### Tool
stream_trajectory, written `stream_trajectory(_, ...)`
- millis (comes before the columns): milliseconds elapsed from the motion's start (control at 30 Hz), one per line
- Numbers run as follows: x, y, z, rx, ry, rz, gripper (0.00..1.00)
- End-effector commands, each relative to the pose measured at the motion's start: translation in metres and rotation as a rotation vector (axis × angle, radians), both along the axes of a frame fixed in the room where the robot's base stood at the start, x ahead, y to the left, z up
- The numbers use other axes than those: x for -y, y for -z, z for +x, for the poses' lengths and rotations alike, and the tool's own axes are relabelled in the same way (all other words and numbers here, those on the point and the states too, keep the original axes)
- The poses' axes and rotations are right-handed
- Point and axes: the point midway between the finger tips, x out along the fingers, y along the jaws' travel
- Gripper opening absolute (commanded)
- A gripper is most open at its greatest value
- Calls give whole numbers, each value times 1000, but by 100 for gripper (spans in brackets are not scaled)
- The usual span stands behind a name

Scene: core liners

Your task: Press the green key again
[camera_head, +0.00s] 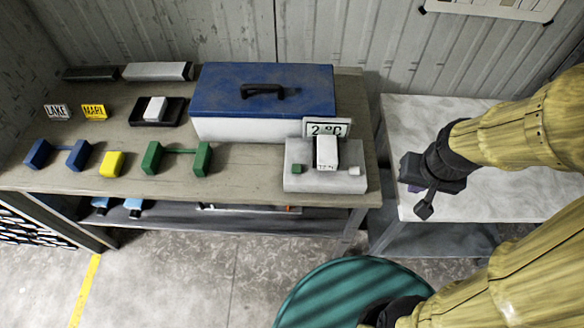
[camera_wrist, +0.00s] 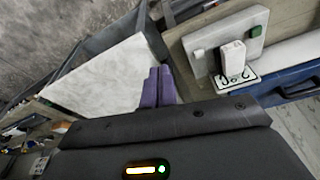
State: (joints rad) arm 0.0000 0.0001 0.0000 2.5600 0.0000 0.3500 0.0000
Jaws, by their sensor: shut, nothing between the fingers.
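The green key (camera_head: 297,169) is a small green block at the front left of a light grey box (camera_head: 345,182) near the right end of the wooden bench. In the wrist view the green key (camera_wrist: 258,14) sits near the top right. A white block (camera_head: 326,153) stands on the grey box, with a "2 °C" sign (camera_head: 327,128) behind it. A small white key (camera_head: 355,171) is at the box's front right. My gripper (camera_head: 414,188) hangs over the white-topped table, right of the box and apart from it. Its purple fingers (camera_wrist: 158,88) are together and empty.
A blue-lidded chest (camera_head: 225,90) stands behind the grey box. The white-topped table (camera_head: 400,118) is bare where visible. A narrow gap separates it from the bench.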

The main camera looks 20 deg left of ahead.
Motion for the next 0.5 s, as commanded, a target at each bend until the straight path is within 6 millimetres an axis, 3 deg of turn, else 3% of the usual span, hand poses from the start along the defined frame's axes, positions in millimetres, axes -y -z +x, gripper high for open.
stream_trajectory(267,-4,2,6,-6,-33,-7,0)
stream_trajectory(500,-28,23,34,-42,-238,-70,0)
